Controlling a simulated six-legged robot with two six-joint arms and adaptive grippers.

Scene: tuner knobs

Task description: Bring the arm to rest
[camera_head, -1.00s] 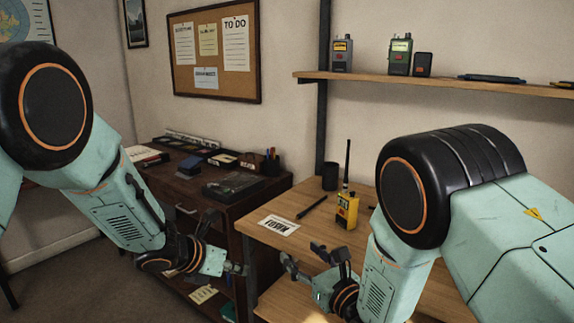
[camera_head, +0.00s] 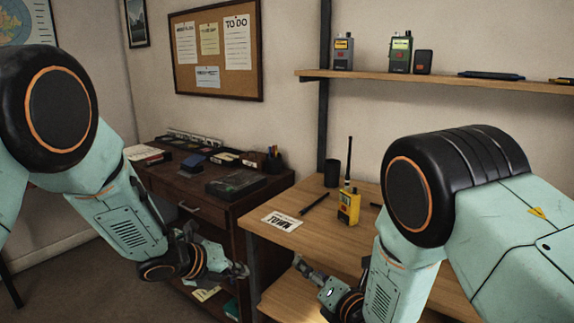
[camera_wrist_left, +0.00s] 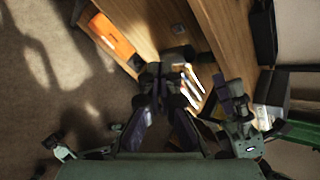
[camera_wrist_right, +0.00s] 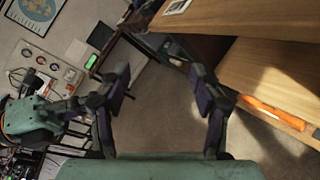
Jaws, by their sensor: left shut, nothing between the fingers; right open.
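My left gripper (camera_head: 240,270) hangs low in front of the dark desk, left of the wooden table. In the left wrist view its two dark fingers (camera_wrist_left: 162,72) are together with nothing between them. My right gripper (camera_head: 301,264) is near the front edge of the wooden table, partly hidden by its own wrist. In the right wrist view its fingers (camera_wrist_right: 160,75) are wide apart and empty. Both grippers are clear of the radios and hold nothing.
The wooden table (camera_head: 275,238) carries a yellow radio (camera_head: 348,208), a black cup (camera_head: 331,173), a pen and a printed card (camera_head: 283,221). A shelf (camera_head: 450,84) above holds more radios. The dark desk (camera_head: 225,205) at left is cluttered. Open floor lies left.

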